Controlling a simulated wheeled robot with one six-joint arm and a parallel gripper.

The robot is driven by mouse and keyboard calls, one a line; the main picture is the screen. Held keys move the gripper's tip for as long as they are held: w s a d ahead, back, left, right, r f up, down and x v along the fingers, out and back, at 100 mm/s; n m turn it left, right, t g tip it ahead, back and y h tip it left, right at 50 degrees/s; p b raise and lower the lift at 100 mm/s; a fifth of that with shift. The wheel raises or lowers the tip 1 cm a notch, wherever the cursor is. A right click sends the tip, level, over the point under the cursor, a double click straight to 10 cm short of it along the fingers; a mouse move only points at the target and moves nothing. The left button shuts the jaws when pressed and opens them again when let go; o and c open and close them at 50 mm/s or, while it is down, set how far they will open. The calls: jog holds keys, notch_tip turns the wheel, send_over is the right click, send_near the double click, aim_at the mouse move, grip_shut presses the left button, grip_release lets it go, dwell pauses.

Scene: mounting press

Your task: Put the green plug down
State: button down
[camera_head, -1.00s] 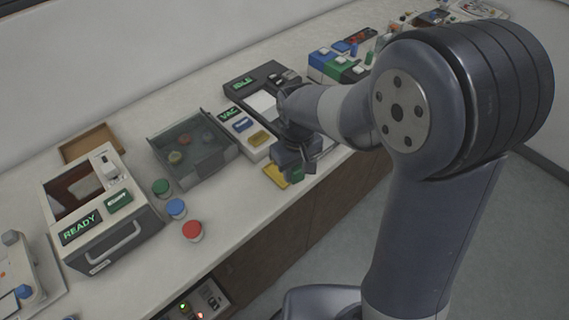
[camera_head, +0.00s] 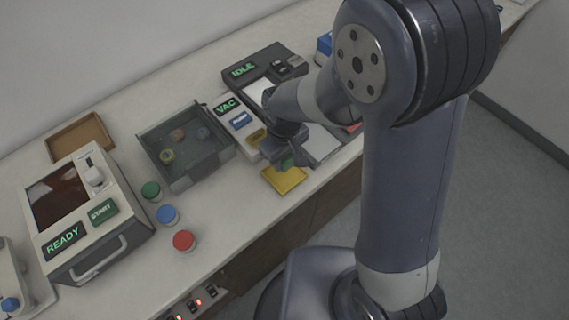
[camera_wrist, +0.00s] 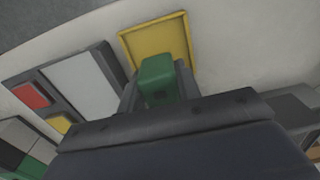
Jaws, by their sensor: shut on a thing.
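The green plug (camera_wrist: 157,80) is between the fingers of my gripper (camera_wrist: 158,95) in the wrist view, and the gripper is shut on it. In the head view the plug (camera_head: 288,162) shows as a small green patch under my gripper (camera_head: 287,158). A yellow square tray with a raised rim (camera_head: 286,184) lies on the bench just below and in front of the gripper. The tray also shows beyond the plug in the wrist view (camera_wrist: 177,28). I cannot tell whether the plug touches the tray.
The VAC unit (camera_head: 228,120) and the IDLE device (camera_head: 242,72) stand behind the gripper. A grey open bin (camera_head: 190,165) is to the left. Green (camera_head: 151,190), blue (camera_head: 167,215) and red (camera_head: 184,241) capped jars stand near the READY machine (camera_head: 85,215).

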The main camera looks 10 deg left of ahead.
aim_at(284, 169)
jog(key=shift+f, duration=2.2)
jog(key=shift+f, duration=0.1)
jog(key=shift+f, duration=0.15)
jog(key=c, duration=1)
grip_release()
notch_tip(284, 169, up, 13)
jog(key=shift+f, duration=0.2)
jog(key=shift+f, duration=0.1)
